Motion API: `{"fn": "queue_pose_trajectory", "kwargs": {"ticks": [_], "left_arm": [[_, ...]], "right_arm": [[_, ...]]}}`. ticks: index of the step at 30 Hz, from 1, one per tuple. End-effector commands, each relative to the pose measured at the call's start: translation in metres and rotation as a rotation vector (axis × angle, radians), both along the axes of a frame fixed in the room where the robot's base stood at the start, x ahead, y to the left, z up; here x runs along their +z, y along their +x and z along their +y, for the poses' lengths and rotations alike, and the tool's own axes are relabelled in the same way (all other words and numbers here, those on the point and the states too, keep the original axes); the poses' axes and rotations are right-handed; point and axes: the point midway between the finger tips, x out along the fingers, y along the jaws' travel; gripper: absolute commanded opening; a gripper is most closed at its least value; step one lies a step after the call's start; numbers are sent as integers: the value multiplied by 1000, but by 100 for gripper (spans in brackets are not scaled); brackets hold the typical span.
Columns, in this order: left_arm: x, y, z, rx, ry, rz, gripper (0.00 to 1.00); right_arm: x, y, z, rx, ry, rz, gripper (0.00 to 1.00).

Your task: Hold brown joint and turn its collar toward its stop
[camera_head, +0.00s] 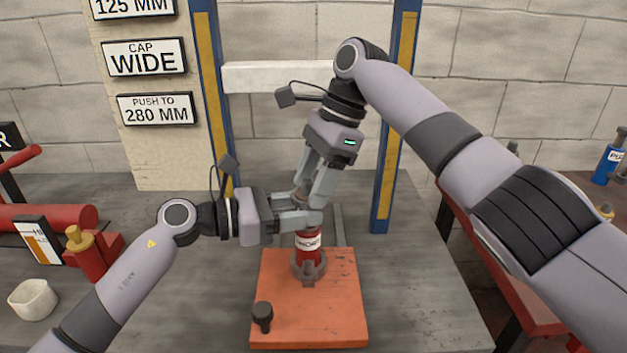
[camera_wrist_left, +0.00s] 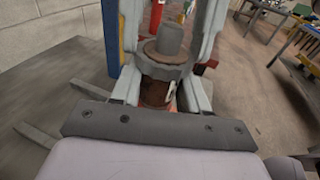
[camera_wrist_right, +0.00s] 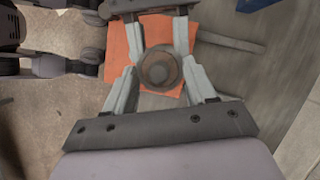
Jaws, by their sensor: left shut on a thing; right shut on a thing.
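The brown joint (camera_wrist_left: 154,92) stands upright above a red labelled post (camera_head: 308,248) and is mostly hidden by the fingers in the head view. A grey-brown collar (camera_wrist_left: 160,66) sits around its upper part, with a grey stub on top. My left gripper (camera_head: 306,211) comes in level from the left and is shut on the joint's body below the collar. My right gripper (camera_head: 311,191) reaches down from above, its fingers on either side of the collar and shut on it. The right wrist view looks down on the collar (camera_wrist_right: 160,70). The stop cannot be made out.
The red post stands on an orange plate (camera_head: 330,310) with a dark knob (camera_head: 262,316) at its front left. Blue-and-yellow uprights (camera_head: 394,120) and a white crossbar (camera_head: 270,77) rise behind. A white cup (camera_head: 34,299) and red tools lie left. The bench right of the plate is clear.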

Motion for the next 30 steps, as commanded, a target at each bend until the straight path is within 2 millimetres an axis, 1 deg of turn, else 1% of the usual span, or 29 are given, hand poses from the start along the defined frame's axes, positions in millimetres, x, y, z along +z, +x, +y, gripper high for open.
{"fn": "queue_pose_trajectory", "kwargs": {"ticks": [6, 15, 30], "left_arm": [[-2, -1, -1, -5, 4, 2, 27], [-3, -3, -2, -11, 6, 4, 27], [-3, -3, -2, -11, 6, 4, 27]], "right_arm": [[5, 5, 1, 66, 5, -11, 25], [5, 5, 0, 137, 4, -15, 25], [2, 2, 1, 178, 3, -9, 25]]}}
